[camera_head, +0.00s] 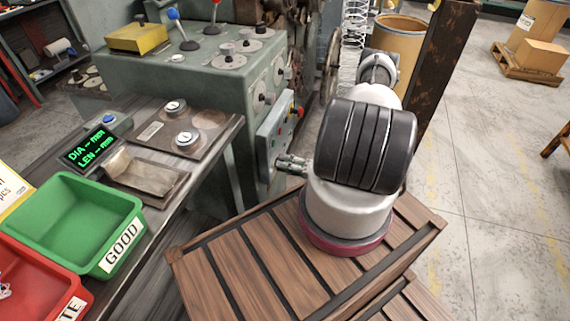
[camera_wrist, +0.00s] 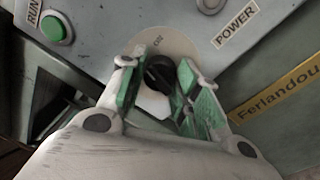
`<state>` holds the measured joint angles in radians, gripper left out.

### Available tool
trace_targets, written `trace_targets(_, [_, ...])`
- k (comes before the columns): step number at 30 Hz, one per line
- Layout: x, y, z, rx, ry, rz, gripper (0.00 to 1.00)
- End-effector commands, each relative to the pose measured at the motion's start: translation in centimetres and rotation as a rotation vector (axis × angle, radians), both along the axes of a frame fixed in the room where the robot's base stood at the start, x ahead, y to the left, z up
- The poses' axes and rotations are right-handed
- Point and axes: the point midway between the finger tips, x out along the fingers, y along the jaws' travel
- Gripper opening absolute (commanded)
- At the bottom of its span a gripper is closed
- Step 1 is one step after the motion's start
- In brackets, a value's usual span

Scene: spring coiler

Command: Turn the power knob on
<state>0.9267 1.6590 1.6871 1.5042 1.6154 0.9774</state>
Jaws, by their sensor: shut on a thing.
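The power knob (camera_wrist: 158,70) is black and sits on a pale round plate (camera_wrist: 180,42) marked "ON", near the "POWER" label (camera_wrist: 235,27). My gripper (camera_wrist: 160,82) has its green-padded fingers around the knob, one on each side, and is shut on it. The knob's lower part is partly hidden by the fingers. In the head view my gripper (camera_head: 291,163) reaches left to the small grey control panel (camera_head: 270,136) on the machine's side. The knob itself cannot be made out there.
A green "RUN" button (camera_wrist: 56,27) is at the panel's upper left in the wrist view. A wooden slatted platform (camera_head: 262,262) lies below my arm. A green "GOOD" bin (camera_head: 75,222) and a red bin (camera_head: 40,285) stand at the left. Open floor is at the right.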

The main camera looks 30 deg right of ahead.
Motion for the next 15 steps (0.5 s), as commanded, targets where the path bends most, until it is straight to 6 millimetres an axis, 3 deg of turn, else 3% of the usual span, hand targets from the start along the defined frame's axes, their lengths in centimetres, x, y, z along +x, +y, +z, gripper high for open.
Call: trace_targets(15, [0.01, -0.06, -0.20, 0.338, 0.269, -0.004, 0.08])
